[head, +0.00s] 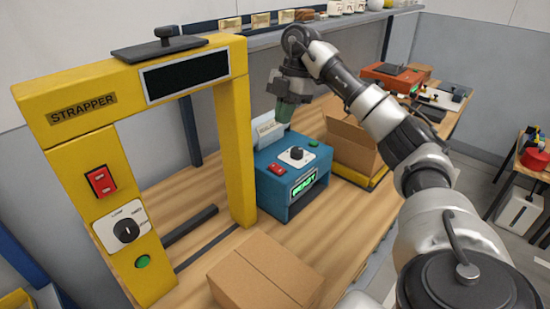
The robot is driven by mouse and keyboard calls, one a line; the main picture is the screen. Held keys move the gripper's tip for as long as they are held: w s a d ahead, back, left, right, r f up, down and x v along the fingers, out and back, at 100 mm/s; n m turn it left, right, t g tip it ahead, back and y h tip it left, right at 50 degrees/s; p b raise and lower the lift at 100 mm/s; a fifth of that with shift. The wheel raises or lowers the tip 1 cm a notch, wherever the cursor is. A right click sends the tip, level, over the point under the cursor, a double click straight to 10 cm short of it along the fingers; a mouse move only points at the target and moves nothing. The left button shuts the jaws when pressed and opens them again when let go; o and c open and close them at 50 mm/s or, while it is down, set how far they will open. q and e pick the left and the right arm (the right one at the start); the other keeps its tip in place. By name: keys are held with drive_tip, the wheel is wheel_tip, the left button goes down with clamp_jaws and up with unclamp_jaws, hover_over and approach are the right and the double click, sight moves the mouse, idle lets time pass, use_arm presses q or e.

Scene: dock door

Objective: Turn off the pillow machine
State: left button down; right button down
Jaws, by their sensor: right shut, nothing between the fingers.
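The blue machine (272,199), which looks like the pillow machine, stands on the wooden bench just right of the yellow strapper frame. Its sloped top has a red rocker switch (277,169), a dark knob on a white plate (296,154) and a small green button. Its front display (304,185) is lit green; I cannot read the text surely. A pale sheet stands at its back. My right gripper (283,113) is shut and empty, above and behind the machine's top, apart from the switch. My left gripper is out of view.
The yellow strapper (128,170) has its own red switch (100,181), knob and green button. A closed carton (262,277) lies in front of the blue machine. An open carton (350,137) stands right of it, under my right arm. A shelf edge runs behind.

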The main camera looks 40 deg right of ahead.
sight(272, 167)
drive_tip(key=x, duration=0.3)
drive_tip(key=p+x, duration=0.1)
drive_tip(key=x, duration=0.6)
drive_tip(key=shift+w+d+f+p, duration=0.15)
drive_tip(key=shift+d+f+p, duration=0.1)
drive_tip(key=shift+f+p, duration=0.2)
drive_tip(key=shift+f, duration=0.55)
drive_tip(key=shift+w, duration=0.1)
